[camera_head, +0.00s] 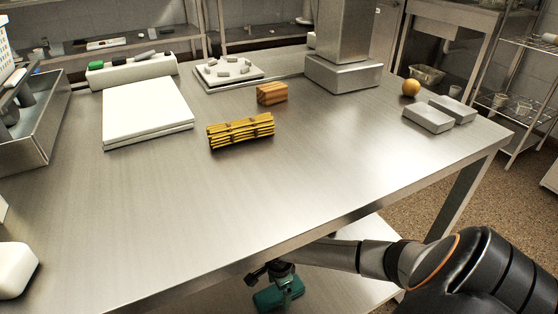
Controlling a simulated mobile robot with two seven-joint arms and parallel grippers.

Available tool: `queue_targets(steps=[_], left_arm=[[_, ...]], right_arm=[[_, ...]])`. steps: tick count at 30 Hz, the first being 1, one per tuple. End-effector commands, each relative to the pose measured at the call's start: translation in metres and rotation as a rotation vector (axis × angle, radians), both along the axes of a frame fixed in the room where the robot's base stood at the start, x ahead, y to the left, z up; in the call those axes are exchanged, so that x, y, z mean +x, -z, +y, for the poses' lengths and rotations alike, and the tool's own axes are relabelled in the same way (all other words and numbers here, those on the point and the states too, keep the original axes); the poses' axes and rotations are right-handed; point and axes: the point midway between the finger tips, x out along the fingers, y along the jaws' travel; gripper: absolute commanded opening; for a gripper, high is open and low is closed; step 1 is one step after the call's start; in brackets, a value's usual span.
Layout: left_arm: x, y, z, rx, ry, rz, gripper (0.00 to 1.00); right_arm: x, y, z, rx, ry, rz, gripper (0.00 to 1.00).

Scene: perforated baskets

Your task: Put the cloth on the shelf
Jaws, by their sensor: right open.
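A teal-green item (280,294), which looks like the cloth, lies low beside the table's front edge, over the pale lower shelf (365,238). My right gripper (268,272) reaches in from the right below the tabletop level. It is open and sits right at the green item, overlapping it in the picture. I cannot tell whether they touch. The arm and the table edge hide part of the gripper and shelf. My left gripper is not in view.
A wire rack (520,105) stands at the right.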

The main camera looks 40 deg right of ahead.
Motion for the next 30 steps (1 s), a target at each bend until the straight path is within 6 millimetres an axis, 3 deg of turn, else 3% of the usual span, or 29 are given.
queue_targets(steps=[9,15,30], left_arm=[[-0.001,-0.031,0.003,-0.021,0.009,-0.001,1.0],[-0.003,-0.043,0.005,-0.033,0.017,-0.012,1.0],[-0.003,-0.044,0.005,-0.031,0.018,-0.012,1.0]], right_arm=[[0.001,-0.051,-0.001,-0.002,-0.002,-0.003,1.0],[0.001,-0.074,0.0,-0.002,-0.001,-0.002,1.0],[0.0,-0.077,0.0,0.0,0.0,-0.001,1.0]])
